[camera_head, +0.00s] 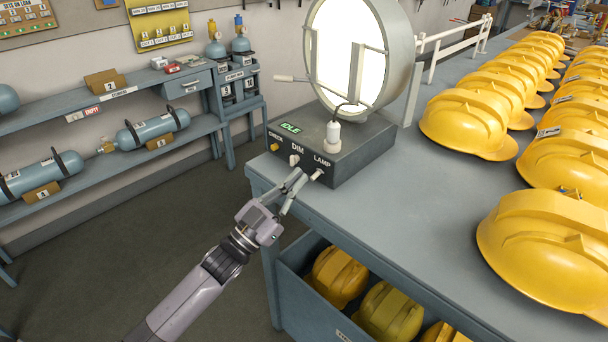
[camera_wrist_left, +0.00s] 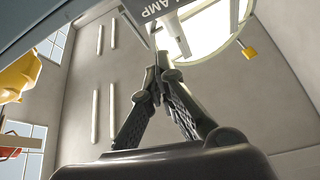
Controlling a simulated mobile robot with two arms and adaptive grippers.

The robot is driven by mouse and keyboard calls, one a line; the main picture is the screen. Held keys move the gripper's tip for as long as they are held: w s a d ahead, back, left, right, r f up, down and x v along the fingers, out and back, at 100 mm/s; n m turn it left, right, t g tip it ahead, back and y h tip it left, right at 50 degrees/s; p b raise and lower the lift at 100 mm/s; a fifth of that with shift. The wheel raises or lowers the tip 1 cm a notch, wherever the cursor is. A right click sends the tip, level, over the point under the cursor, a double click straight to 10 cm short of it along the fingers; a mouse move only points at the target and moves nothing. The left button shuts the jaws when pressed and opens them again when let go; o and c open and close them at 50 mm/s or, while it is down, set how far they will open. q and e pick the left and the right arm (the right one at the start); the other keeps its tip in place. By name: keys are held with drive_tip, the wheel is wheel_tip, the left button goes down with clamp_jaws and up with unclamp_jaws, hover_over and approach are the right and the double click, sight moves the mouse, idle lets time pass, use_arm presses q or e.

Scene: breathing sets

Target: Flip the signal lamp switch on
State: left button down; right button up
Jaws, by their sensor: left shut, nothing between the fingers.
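The signal lamp (camera_head: 350,60) stands at the near left corner of the grey bench, its round face white and bright. Its dark control box (camera_head: 340,160) carries a green IDLE display (camera_head: 290,128) and the labels CHECK, DIM and LAMP. A small pale switch (camera_head: 317,174) sits below the LAMP label; part of it also shows in the left wrist view (camera_wrist_left: 181,46). My left gripper (camera_head: 298,180) is shut and empty, its fingertips just left of the LAMP switch. In the left wrist view its fingertips (camera_wrist_left: 162,62) meet close by the switch; contact cannot be told. My right gripper is not in view.
Several yellow helmets (camera_head: 545,245) stand in rows on the bench (camera_head: 420,210) at the right. More helmets (camera_head: 338,275) lie in the open bin below its edge. Shelves with blue cylinders (camera_head: 152,128) stand at the left. Floor between is clear.

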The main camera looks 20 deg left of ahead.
use_arm(q)
drive_tip(key=w+f+b+v, duration=0.1)
drive_tip(key=v, duration=0.5)
drive_tip(key=shift+s+a+f, duration=0.2)
drive_tip(key=shift+s+f, duration=0.1)
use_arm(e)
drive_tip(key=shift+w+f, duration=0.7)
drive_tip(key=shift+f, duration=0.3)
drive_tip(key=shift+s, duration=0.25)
